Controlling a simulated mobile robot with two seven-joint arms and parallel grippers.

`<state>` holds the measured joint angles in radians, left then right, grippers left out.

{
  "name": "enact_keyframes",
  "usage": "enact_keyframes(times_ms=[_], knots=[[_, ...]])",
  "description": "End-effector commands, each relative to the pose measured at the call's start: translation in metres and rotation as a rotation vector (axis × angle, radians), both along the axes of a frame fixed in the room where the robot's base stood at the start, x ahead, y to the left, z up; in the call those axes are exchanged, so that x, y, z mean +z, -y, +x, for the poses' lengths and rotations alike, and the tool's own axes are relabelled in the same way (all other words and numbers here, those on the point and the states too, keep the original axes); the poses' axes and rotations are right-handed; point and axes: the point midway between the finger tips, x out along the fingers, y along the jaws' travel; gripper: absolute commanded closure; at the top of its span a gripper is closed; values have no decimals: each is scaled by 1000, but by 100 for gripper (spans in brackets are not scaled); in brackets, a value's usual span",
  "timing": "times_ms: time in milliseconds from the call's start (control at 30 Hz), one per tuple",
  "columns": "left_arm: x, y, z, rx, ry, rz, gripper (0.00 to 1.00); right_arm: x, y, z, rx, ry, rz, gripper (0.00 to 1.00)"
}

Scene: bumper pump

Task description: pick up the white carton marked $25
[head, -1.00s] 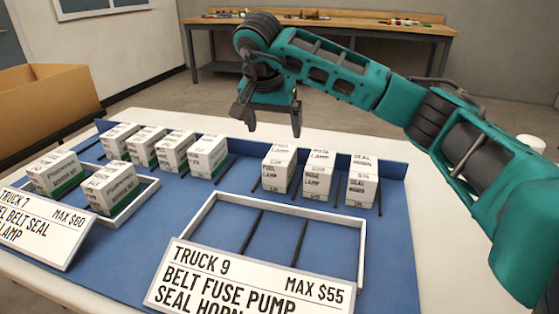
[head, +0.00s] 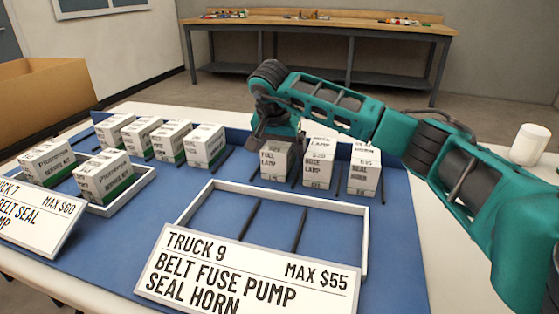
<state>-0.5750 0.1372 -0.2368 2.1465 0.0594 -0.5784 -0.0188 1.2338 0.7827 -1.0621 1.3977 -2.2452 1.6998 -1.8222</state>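Three white cartons stand in a row at the back right of the blue mat: a left one (head: 275,161) with print like "FUEL LAMP", a middle one (head: 319,162) with print like "HOSE LAMP", and a right one (head: 364,174). Their prices are too small to read surely, so I cannot tell which is marked $25. My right gripper (head: 273,138) is low at the top of the left carton, which lies in its shade. My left gripper is not in view.
Several green-striped cartons (head: 204,148) stand on the left. The empty Truck 9 tray (head: 363,245) lies in front, behind its sign (head: 245,278). The Truck 7 tray (head: 140,196) holds cartons. A white cylinder (head: 530,145) stands at the right.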

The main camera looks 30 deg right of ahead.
Motion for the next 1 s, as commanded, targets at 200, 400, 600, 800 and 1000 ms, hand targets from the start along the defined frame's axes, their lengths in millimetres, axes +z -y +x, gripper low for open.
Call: enact_keyframes(times_ms=[200, 400, 600, 800, 1000], knots=[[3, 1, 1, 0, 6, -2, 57, 1, 0, 1, 0, 1, 0, 8], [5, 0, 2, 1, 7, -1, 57, 0, 0, 0, 0, 1, 0, 8], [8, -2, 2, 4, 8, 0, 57, -2, 0, 0, 0, 0, 0, 8], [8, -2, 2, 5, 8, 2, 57, -5, 0, 0, 0, 0, 0, 8], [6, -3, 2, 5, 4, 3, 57, -5, 0, 0, 0, 1, -1, 13]])
